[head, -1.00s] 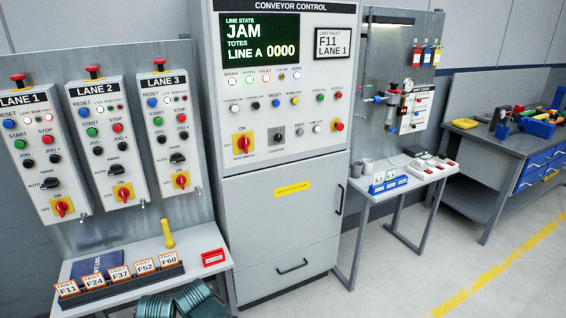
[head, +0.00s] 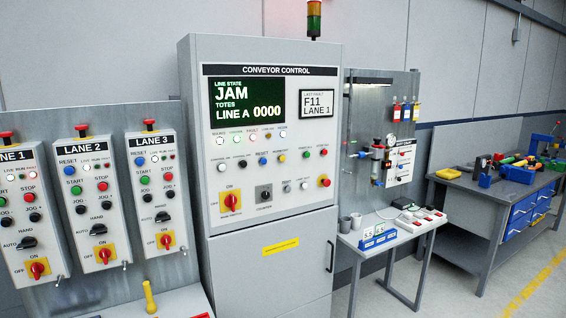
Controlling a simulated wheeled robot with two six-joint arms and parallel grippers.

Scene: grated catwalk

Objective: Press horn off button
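The conveyor control cabinet (head: 262,225) stands in the middle of the head view. Its panel has a row of buttons: white (head: 221,168), black (head: 243,164), blue (head: 263,161), yellow (head: 282,158), green (head: 305,155) and red (head: 324,153). The small labels over them are mostly too blurred to read, so I cannot be sure which is horn off. The display (head: 247,106) reads JAM, LINE A 0000. Neither of my grippers is in view, and nothing covers the panel.
A stack light (head: 314,20) stands on the cabinet, glowing red. Three lane boxes, such as LANE 3 (head: 154,190), hang at the left. A small table (head: 378,245) and a workbench (head: 470,205) stand at the right. The floor before the workbench looks clear.

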